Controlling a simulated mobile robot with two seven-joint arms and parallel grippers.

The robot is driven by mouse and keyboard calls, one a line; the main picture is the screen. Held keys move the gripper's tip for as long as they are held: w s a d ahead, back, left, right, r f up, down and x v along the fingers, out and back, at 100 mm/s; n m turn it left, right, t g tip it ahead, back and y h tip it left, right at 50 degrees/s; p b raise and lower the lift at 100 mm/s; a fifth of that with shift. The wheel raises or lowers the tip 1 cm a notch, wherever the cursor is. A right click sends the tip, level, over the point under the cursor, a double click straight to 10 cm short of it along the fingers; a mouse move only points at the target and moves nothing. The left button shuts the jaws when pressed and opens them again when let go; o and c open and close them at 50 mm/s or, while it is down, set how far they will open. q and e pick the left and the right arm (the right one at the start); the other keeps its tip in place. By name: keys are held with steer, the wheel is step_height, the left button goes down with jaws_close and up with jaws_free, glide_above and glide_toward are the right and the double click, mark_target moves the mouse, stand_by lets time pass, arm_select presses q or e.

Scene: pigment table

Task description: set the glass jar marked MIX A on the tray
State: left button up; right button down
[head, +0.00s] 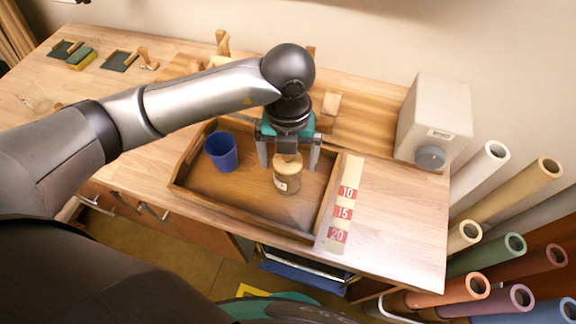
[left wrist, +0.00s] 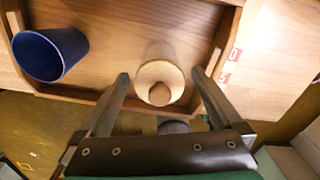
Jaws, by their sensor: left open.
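A glass jar (head: 287,180) with a wooden lid and a pale label stands upright on the wooden tray (head: 210,200). The label is too small to read. In the left wrist view the jar's round lid and knob (left wrist: 159,83) show from above. My left gripper (head: 289,163) is over the jar, with its fingers open on either side of the lid. In the left wrist view the open fingers (left wrist: 160,80) straddle the lid with a gap on each side. My right gripper is not in view.
A blue cup (head: 221,151) stands in the tray's left part. A strip with red number labels (head: 342,213) lies right of the tray. A pale box with a grey knob (head: 435,120) stands at the back right. Rolled tubes (head: 480,165) fill the right side.

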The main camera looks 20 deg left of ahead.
arm_select(q)
step_height(320, 180, up, 8)
steer(key=shift+f, duration=0.1)
stand_by(0.4)
